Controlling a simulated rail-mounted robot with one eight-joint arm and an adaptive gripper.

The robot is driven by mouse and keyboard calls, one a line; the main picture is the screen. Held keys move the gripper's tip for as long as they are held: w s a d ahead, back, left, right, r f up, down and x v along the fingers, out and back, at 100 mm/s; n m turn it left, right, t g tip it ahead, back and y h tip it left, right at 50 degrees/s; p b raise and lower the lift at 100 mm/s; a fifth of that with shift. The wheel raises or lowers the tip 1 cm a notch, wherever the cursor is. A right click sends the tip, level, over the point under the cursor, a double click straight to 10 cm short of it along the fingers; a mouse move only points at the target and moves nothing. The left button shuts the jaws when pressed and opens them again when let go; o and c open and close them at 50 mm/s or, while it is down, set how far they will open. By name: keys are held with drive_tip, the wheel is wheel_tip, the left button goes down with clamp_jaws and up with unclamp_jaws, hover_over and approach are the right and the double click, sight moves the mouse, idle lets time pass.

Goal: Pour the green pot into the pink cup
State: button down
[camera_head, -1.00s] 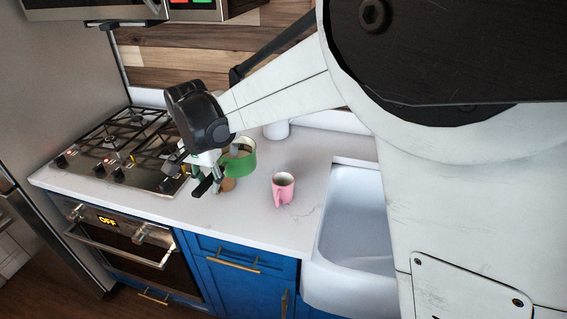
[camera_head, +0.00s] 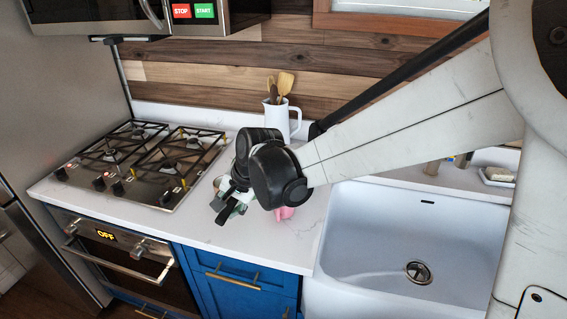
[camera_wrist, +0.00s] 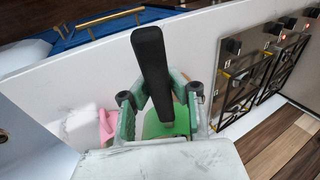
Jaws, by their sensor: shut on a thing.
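My gripper (camera_head: 230,206) is over the counter, shut on the green pot. In the head view my wrist hides nearly all of the pot. The pink cup (camera_head: 284,213) stands on the counter just right of my gripper, mostly hidden behind my wrist. A part of the pink cup (camera_wrist: 106,127) also shows beside the gripper in the wrist view. I cannot see the pot's tilt or contents clearly.
A white jug (camera_head: 283,118) with wooden utensils stands at the back of the counter (camera_head: 205,232). The gas stove (camera_head: 150,160) is on the left, and the white sink (camera_head: 375,235) is on the right. The counter front is clear.

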sight(234, 206)
drive_tip(key=shift+d+f, duration=0.1)
drive_tip(key=shift+f, duration=0.1)
drive_tip(key=shift+s+d+y, duration=0.1)
drive_tip(key=shift+d+y, duration=0.1)
drive_tip(key=shift+y, duration=0.1)
drive_tip(key=shift+d+r+y, duration=0.3)
drive_tip(key=shift+r, duration=0.15)
drive_tip(key=shift+s+r, duration=0.1)
drive_tip(key=shift+s+d+r+t+y+p, duration=0.15)
drive_tip(key=shift+d+r+t+y+p, duration=0.25)
drive_tip(key=shift+d+r+y+p, duration=0.15)
drive_tip(key=shift+d+f, duration=0.1)
drive_tip(key=shift+f, duration=0.05)
drive_tip(key=shift+s+d+f+t+y+b, duration=0.1)
drive_tip(key=shift+d+f+t+y+b, duration=0.25)
drive_tip(key=shift+y+b, duration=0.45)
drive_tip(key=shift+s+d+r+t+y+b, duration=0.1)
drive_tip(key=shift+d+r+t+y+b, duration=0.3)
drive_tip(key=shift+y, duration=0.4)
drive_tip(key=shift+s+d+r+t+y+b, duration=0.1)
drive_tip(key=shift+d+r+t+y+b, duration=0.3)
drive_tip(key=shift+y, duration=0.35)
idle(1.7)
drive_tip(key=shift+s+d+f+t+y+b, duration=0.15)
drive_tip(key=shift+f+y+b, duration=0.25)
drive_tip(key=shift+b, duration=0.3)
drive_tip(key=shift+w+d+f+t+y+b, duration=0.1)
drive_tip(key=shift+f+y+b, duration=0.1)
drive_tip(key=shift+y+b, duration=0.4)
idle(0.9)
